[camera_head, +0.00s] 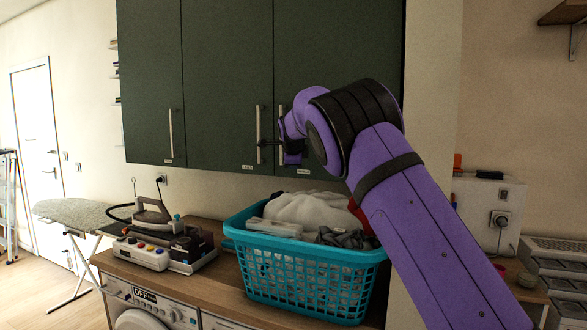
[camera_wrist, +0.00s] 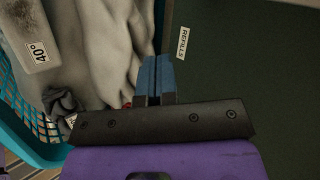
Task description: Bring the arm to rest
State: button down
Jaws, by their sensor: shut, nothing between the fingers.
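My purple arm reaches up from the lower right in the head view. My gripper (camera_head: 267,143) is at the front of the dark green wall cabinet (camera_head: 225,70), close to the handle of its middle door (camera_head: 258,125). I cannot tell from this view whether it touches that handle. In the wrist view, the blue fingertips of my gripper (camera_wrist: 156,75) are together with nothing between them. A label reading REFILLS (camera_wrist: 183,43) shows on the dark door beside them.
A turquoise laundry basket (camera_head: 305,275) with cloth stands on the wooden counter below the gripper. A steam iron station (camera_head: 150,250) stands to its left. An ironing board (camera_head: 75,212) and a white door (camera_head: 38,140) are farther left. The cabinet doors look shut.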

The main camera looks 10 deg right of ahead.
jog(key=s+a+r, duration=0.3)
jog(key=s+r, duration=0.1)
jog(key=r, duration=0.1)
jog(key=s+d+n+g+y, duration=0.1)
jog(key=s+d+n, duration=0.25)
jog(key=s, duration=0.55)
jog(key=s+d+r+n+g+y, duration=0.1)
jog(key=s+d+n, duration=0.1)
jog(key=s+d, duration=0.5)
jog(key=s+d+n+g+y, duration=0.1)
jog(key=s+d+n, duration=0.15)
jog(key=s, duration=0.85)
jog(key=s+a+f+n, duration=0.1)
jog(key=s+f+n, duration=0.2)
jog(key=s, duration=0.7)
jog(key=s+a+f+n, duration=0.1)
jog(key=s+f+n, duration=0.3)
jog(key=s, duration=0.7)
jog(key=s+a+f+n+g, duration=0.1)
jog(key=s+f+n, duration=0.3)
jog(key=s, duration=0.6)
jog(key=shift+s+a+n+h, duration=0.2)
jog(key=shift+s+n+h, duration=0.2)
jog(key=shift+n, duration=0.5)
jog(key=shift+f, duration=0.1)
